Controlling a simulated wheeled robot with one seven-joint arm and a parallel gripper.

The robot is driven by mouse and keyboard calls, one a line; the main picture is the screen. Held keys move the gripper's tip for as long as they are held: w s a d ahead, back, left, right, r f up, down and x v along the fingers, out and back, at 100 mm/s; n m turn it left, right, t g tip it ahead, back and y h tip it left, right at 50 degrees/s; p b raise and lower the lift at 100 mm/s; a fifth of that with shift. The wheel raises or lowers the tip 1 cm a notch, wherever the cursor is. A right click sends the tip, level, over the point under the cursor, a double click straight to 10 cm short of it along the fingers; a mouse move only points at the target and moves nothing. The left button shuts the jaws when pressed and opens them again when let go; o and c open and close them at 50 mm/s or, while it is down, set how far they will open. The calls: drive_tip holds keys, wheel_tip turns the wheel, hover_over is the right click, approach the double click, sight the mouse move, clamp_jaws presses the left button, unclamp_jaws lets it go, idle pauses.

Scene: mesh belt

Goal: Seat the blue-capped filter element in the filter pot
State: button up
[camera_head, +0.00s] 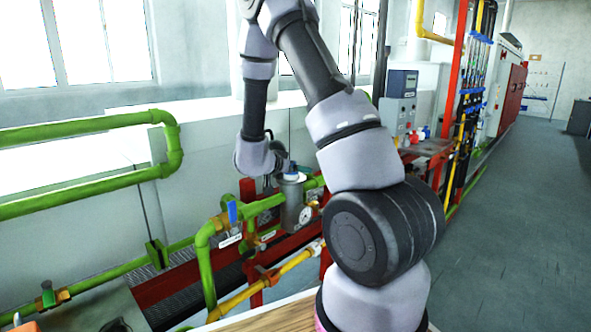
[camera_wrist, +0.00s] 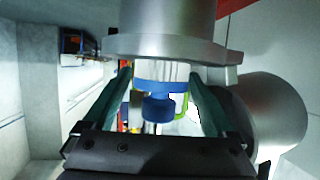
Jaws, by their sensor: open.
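The blue-capped filter element (camera_wrist: 158,104) shows in the wrist view between the fingers of my gripper (camera_wrist: 159,82). The fingers stand apart on both sides of it, and my gripper is open. A pale band of the element shows between the blue cap and the grey metal rim of the filter pot (camera_wrist: 160,43). In the head view the filter pot (camera_head: 292,205) is upright on the pipework, with the blue cap (camera_head: 291,169) at its top. How deep the element sits is hidden. My gripper is close beside the pot's top there.
A gauge (camera_head: 305,215) and a blue valve handle (camera_head: 232,212) are close to the pot. Green pipes (camera_head: 165,150) run at left, and a yellow pipe (camera_head: 290,265) runs below. A grey cylinder (camera_wrist: 275,118) stands close at right in the wrist view. Grey floor (camera_head: 520,220) is open at right.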

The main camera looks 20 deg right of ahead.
drive_tip(key=r+v, duration=0.1)
drive_tip(key=v, duration=1.1)
drive_tip(key=w+a+r+t+y, duration=0.4)
drive_tip(key=r+y, duration=0.3)
drive_tip(key=r, duration=0.1)
drive_tip(key=s+a+r+n+y, duration=0.4)
drive_tip(key=s+a+r+y, duration=0.15)
drive_tip(key=r, duration=0.35)
drive_tip(key=s+d+n+g, duration=0.1)
drive_tip(key=s+d+g, duration=0.1)
drive_tip(key=s, duration=0.8)
drive_tip(key=s+d+r+n+g, duration=0.1)
drive_tip(key=s+n+g, duration=0.1)
drive_tip(key=s, duration=0.8)
drive_tip(key=shift+s+d+r+n+y, duration=0.15)
drive_tip(key=shift+d+r+n+y, duration=0.2)
drive_tip(key=shift+y, duration=0.1)
